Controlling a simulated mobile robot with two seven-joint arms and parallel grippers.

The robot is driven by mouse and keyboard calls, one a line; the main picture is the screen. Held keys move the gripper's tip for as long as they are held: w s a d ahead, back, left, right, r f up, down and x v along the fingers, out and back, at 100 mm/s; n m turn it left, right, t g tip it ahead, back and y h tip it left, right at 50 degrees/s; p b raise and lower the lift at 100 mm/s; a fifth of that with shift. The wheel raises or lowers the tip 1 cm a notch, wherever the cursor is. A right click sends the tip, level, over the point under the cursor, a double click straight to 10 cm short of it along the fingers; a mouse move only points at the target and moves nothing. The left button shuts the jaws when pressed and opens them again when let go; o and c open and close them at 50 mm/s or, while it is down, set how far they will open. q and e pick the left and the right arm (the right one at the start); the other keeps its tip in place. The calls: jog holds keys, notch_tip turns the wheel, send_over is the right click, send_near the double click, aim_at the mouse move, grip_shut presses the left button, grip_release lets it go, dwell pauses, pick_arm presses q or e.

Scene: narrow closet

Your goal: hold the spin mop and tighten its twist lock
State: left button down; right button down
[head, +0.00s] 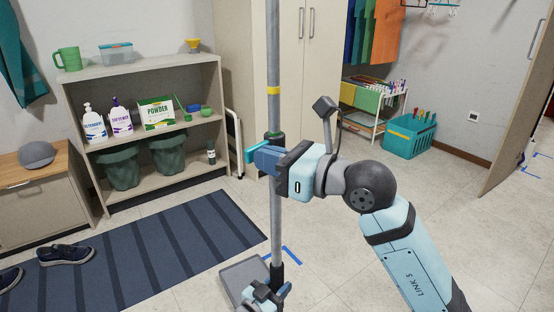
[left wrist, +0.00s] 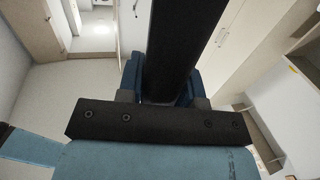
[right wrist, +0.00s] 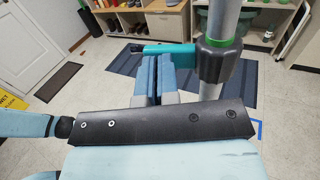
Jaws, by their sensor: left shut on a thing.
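The spin mop's grey pole (head: 276,205) stands upright in front of me, with a yellow band near the top of the head view. Its twist lock (head: 274,136) is a dark collar with a green ring; in the right wrist view the collar (right wrist: 217,62) has a teal lever (right wrist: 168,49) pointing left. My right gripper (head: 262,158) is beside the collar, its blue fingers (right wrist: 155,68) together, tips close to the lever; contact is unclear. The pole is outside them. My left gripper (head: 266,292), low in the head view, is shut on the mop's dark lower grip (left wrist: 178,45).
A shelf unit (head: 145,68) with bottles, a powder box and dark green bins stands at the left. A striped mat (head: 150,262) and shoes (head: 65,253) lie on the floor. A teal crate (head: 408,138) and a rack stand at the back right.

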pick_arm(q)
jog(key=shift+s+d, duration=0.25)
jog(key=shift+d, duration=0.1)
pick_arm(e)
jog(key=shift+s, duration=0.1)
pick_arm(q)
jog(key=shift+w+a, duration=0.1)
jog(key=shift+a, duration=0.05)
pick_arm(e)
jog(key=s+a+v, duration=0.1)
jog(key=s+v, duration=0.1)
jog(key=v, duration=1.1)
jog(key=shift+s, duration=0.45)
jog(key=shift+d+r, duration=0.1)
pick_arm(q)
jog(key=c, duration=0.7)
grip_release()
jog(key=shift+a, duration=0.1)
